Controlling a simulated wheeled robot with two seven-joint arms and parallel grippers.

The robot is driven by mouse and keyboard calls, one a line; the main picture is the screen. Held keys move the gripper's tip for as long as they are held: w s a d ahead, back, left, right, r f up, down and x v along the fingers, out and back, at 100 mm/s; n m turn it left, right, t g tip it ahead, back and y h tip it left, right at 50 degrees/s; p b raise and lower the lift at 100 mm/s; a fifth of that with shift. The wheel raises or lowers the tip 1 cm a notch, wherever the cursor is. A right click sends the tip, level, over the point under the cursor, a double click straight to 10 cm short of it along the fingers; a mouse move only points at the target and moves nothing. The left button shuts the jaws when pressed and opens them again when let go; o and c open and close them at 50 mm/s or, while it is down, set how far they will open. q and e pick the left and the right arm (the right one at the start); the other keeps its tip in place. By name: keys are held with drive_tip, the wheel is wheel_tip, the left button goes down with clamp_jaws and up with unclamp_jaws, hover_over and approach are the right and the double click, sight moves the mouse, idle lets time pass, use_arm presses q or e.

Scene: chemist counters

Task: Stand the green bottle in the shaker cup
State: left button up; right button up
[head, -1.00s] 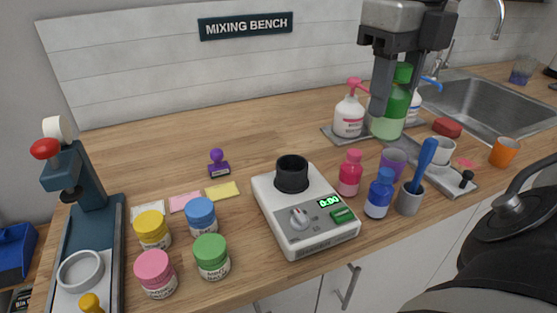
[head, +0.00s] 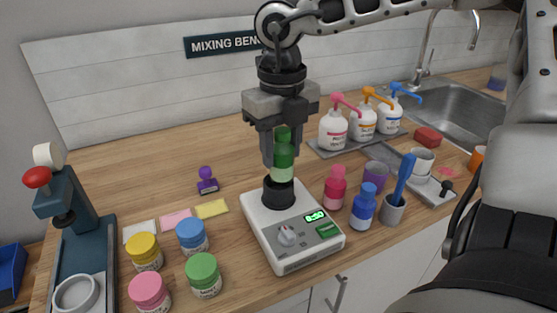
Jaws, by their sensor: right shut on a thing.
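The green bottle (head: 283,163) is upright between the fingers of my right gripper (head: 281,152), which is shut on it. The bottle has a dark green cap and a pale lower band. The black shaker cup (head: 279,194) sits on top of the white shaker machine (head: 291,231), which has a lit green display. The bottle is directly above the cup, with its lower end at the cup's rim. I cannot tell how far its base is inside. My left gripper is not in view.
A pink bottle (head: 335,187) and a blue bottle (head: 364,205) stand right of the shaker. Several lidded jars, including a green one (head: 203,274), stand left. Pump bottles (head: 362,121) stand on a tray behind right. A purple stamp (head: 207,182) sits at the back left.

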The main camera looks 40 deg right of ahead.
sight(279, 163)
drive_tip(key=shift+w+a+f, duration=0.1)
drive_tip(key=shift+w+f, duration=0.1)
drive_tip(key=shift+f, duration=1.65)
drive_tip(key=o, duration=1)
wheel_tip(279, 163, up, 12)
drive_tip(key=shift+r, duration=0.1)
